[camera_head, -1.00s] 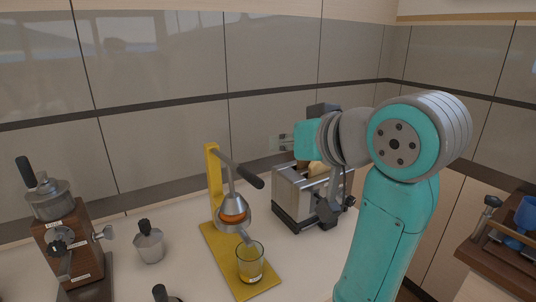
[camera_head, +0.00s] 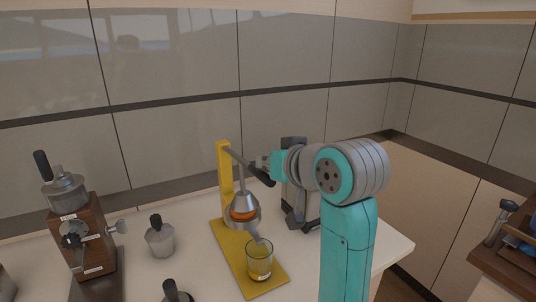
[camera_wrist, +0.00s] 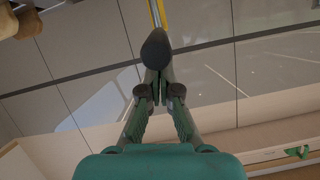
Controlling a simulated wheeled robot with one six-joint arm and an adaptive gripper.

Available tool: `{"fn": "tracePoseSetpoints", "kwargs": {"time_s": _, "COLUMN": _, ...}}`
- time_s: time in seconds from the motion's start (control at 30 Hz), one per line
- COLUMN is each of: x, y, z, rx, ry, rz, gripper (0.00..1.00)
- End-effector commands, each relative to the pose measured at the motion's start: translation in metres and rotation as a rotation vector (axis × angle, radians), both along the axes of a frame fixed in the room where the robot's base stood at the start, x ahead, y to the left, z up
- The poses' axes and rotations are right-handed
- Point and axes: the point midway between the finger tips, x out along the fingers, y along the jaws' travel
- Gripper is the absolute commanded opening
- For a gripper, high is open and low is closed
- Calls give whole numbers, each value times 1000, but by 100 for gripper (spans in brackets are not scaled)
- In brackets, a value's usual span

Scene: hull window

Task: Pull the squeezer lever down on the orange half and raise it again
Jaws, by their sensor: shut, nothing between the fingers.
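The yellow squeezer (camera_head: 223,170) stands on the counter with its lever (camera_head: 236,160) sloping down to the right, ending in a black handle (camera_head: 262,177). An orange half (camera_head: 243,215) shows as an orange rim between the metal cone and the cup. A glass (camera_head: 259,262) with some yellow juice stands under the spout. My gripper (camera_head: 261,163) is shut and empty, right at the black handle. In the wrist view, the handle's rounded end (camera_wrist: 155,48) lies just beyond my fingertips (camera_wrist: 158,78); I cannot tell whether they touch.
A moka pot (camera_head: 160,238) and a wooden coffee grinder (camera_head: 92,240) stand left of the squeezer. Another black-knobbed item (camera_head: 174,292) is at the front edge of view. A wooden tray (camera_head: 500,262) lies far right.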

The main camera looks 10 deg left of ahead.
Motion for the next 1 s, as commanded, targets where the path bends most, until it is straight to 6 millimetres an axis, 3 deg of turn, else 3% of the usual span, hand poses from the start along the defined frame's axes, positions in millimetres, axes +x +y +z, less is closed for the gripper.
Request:
{"fn": "tracePoseSetpoints", "kwargs": {"time_s": 0.33, "x": 0, "y": 0, "z": -2, "rx": 1, "ry": -2, "rz": 0, "gripper": 0}}
{"fn": "tracePoseSetpoints", "kwargs": {"time_s": 0.7, "x": -4, "y": -3, "z": -29, "rx": 51, "ry": -74, "rz": 0, "gripper": 0}}
{"fn": "tracePoseSetpoints", "kwargs": {"time_s": 1.0, "x": -5, "y": -4, "z": -32, "rx": 63, "ry": -94, "rz": 0, "gripper": 0}}
